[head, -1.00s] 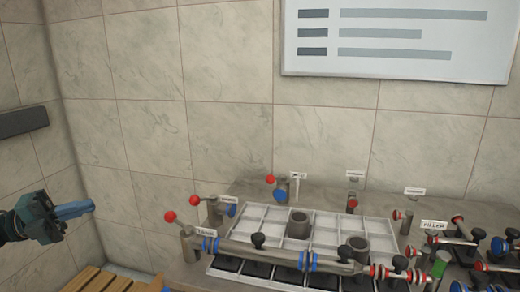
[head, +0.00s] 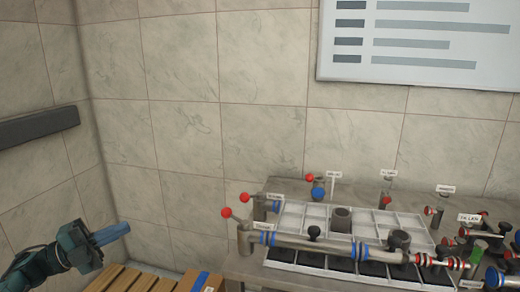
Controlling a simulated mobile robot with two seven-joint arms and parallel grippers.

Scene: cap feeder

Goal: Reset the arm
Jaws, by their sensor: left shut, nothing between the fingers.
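My left gripper (head: 115,233) shows at the lower left of the head view. Its blue fingers are shut with nothing between them and point right, in front of the bare tiled wall. It is well apart from the cap feeder station on the right. That station has a white-gridded tray (head: 293,217) with grey cylinders and a long metal tube (head: 312,244) with blue and red rings across its front. My right gripper is not in view.
A grey table (head: 240,266) carries the station, with red-knobbed levers (head: 226,212) at its left end. A slatted wooden surface (head: 125,280) lies below my left gripper. A dark rail (head: 40,127) is on the left wall. A white board (head: 420,40) hangs above.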

